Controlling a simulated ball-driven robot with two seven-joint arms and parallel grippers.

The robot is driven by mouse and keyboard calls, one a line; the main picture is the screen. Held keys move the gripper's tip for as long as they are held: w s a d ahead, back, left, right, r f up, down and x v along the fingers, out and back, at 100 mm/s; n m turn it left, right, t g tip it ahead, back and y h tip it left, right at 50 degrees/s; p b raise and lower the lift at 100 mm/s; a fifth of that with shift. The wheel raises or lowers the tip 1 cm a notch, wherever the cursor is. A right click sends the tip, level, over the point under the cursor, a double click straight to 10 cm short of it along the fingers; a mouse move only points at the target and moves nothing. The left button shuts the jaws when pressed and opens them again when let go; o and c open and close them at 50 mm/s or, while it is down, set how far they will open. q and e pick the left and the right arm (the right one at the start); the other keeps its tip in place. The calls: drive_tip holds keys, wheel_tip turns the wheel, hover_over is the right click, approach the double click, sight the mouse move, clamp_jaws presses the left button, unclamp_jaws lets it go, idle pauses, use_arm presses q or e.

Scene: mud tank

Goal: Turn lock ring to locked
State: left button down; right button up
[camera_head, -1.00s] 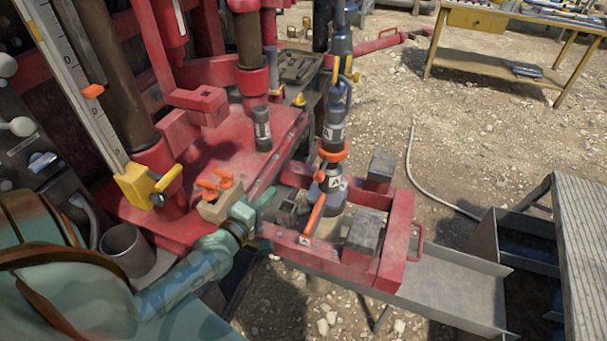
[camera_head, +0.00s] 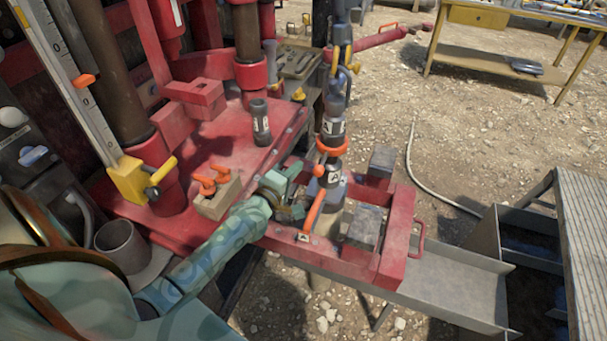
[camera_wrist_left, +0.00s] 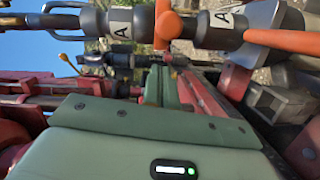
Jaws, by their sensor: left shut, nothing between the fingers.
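An orange ring (camera_head: 331,147) sits around the upright dark tool column (camera_head: 333,128), with a small orange knob just below it. A longer orange handle (camera_head: 313,211) slants down from the column, beside an "A" label. In the left wrist view the ring (camera_wrist_left: 163,24) and the orange handle (camera_wrist_left: 285,40) cross the top, with "A" labels on the dark body. My left gripper (camera_head: 297,192) is shut and empty, just left of the column and below the ring's height. I cannot tell whether it touches the column. My right gripper is out of view.
The column stands within a red frame (camera_head: 400,235) with grey blocks. A wooden block with orange handles (camera_head: 216,195) and a dark labelled cylinder (camera_head: 261,122) sit on the red deck left of my gripper. A grey metal trough (camera_head: 455,285) lies to the right.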

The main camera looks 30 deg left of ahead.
use_arm(q)
drive_tip(key=shift+w+d, duration=0.2)
drive_tip(key=shift+d, duration=0.4)
drive_tip(key=shift+w+d, duration=0.15)
drive_tip(key=shift+d, duration=0.4)
